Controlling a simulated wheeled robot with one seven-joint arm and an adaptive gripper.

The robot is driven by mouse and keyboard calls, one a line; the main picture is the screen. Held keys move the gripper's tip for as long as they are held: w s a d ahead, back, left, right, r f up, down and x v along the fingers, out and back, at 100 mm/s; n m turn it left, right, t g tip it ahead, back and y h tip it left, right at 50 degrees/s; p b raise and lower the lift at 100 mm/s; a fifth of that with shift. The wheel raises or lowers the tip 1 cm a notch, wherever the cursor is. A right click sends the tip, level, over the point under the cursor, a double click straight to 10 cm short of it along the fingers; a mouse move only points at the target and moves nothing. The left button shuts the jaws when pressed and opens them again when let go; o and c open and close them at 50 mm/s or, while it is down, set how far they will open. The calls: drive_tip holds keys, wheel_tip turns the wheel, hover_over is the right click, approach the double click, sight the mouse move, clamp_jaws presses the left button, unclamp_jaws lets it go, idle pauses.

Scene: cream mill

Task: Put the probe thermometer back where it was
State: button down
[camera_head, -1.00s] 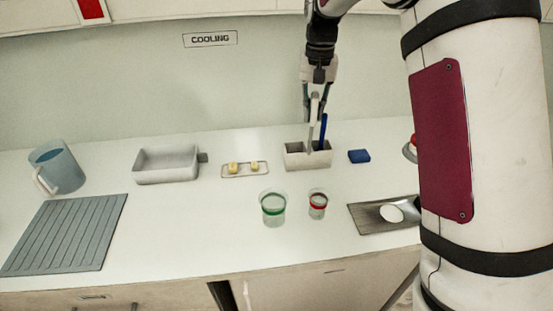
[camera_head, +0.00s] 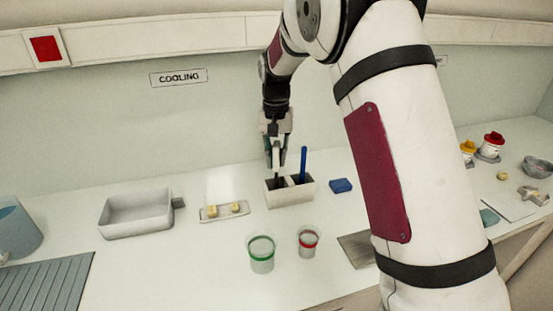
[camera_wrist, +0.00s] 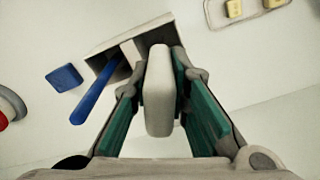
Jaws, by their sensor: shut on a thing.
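My gripper (camera_head: 277,158) is above the left compartment of a small cream two-part holder (camera_head: 290,194). It is shut on the probe thermometer, whose pale handle (camera_wrist: 157,92) shows between the green finger pads in the wrist view. The thermometer is roughly upright, with its lower end at the left compartment. How deep the tip sits is hidden. A blue-handled tool (camera_head: 303,162) stands in the right compartment. The holder also shows in the wrist view (camera_wrist: 110,43), beyond the fingers.
A blue block (camera_head: 341,185) lies right of the holder. A small tray with yellow pieces (camera_head: 223,213) and a grey bin (camera_head: 137,213) are to the left. Green-banded (camera_head: 261,255) and red-banded (camera_head: 308,242) cups stand in front. The counter between them is clear.

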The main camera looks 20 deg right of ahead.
drive_tip(key=shift+f, duration=0.6)
drive_tip(key=c, duration=1.5)
unclamp_jaws()
drive_tip(key=shift+c, duration=0.2)
